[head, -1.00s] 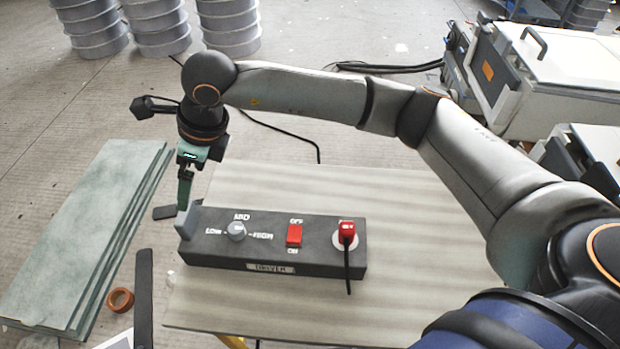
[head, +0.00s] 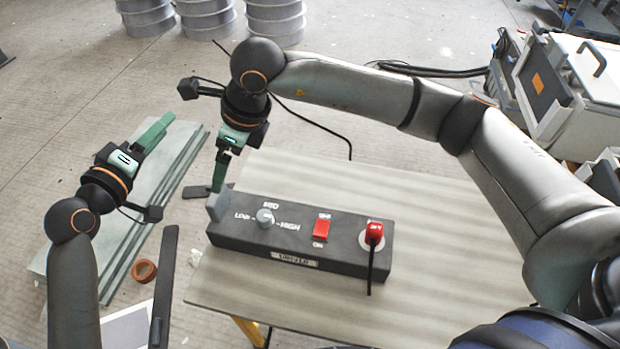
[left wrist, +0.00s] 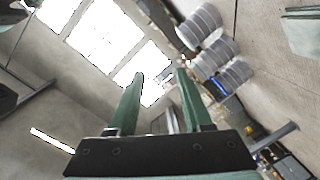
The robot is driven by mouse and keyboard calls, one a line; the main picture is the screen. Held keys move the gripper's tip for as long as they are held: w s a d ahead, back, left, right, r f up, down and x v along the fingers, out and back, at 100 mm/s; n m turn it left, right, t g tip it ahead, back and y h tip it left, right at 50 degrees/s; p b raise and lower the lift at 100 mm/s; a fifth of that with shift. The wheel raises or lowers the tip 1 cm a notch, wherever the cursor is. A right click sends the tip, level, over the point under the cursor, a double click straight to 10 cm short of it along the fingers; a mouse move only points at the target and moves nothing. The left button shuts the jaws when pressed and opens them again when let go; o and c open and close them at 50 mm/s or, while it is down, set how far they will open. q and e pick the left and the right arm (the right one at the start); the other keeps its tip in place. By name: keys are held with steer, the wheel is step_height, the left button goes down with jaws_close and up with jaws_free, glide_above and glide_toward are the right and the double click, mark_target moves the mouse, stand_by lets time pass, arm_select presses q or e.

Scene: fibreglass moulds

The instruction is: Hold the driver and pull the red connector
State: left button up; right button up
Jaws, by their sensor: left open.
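The driver (head: 340,262) is a long dark box on the table, with a grey knob, a red switch and a label on its front. The red connector (head: 374,231) sits in the round socket at its right end, with a black cable hanging down the front. My right gripper (head: 219,186) reaches down to the grey block at the driver's left end; its fingers show edge-on, so their gap is hidden. My left gripper (head: 152,134) is open and empty, raised at the left, well away from the connector. Its two green fingers show apart in the left wrist view (left wrist: 155,95).
The pale table (head: 440,215) is clear behind and right of the driver. Greenish boards (head: 180,180) lie stacked at the left beside a brown ring (head: 144,271). Grey ribbed drums (head: 208,18) stand at the back. My right arm spans above the table.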

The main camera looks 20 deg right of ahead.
mark_target(219, 195)
arm_select(q)
steer(key=s+d+r+m+g+h, duration=0.2)
steer(key=d+r+h, duration=0.25)
steer(key=r, duration=0.45)
steer(key=s+d+r+m+g+h, duration=0.1)
steer(key=s+d+r+g+h, duration=0.15)
steer(key=d+r, duration=0.45)
steer(key=s+d+r+m+g+h, duration=0.35)
steer(key=s+r+m+g, duration=0.25)
steer(key=s+r, duration=0.55)
steer(key=s+d+f+m+g+y, duration=0.55)
steer(key=s+d+f, duration=0.45)
steer(key=d+f, duration=0.3)
step_height(219, 195, down, 22)
steer(key=m+t+y, duration=0.3)
steer(key=m+y, duration=0.2)
steer(key=y, duration=0.4)
steer(key=shift+w+a+r+t, duration=0.2)
steer(key=shift+w+a+t, duration=0.1)
steer(key=shift+w, duration=0.1)
arm_select(e)
steer(key=x, duration=1.2)
steer(key=shift+w+a+f, duration=0.1)
steer(key=shift+a+f, duration=0.05)
steer(key=shift+f, duration=0.05)
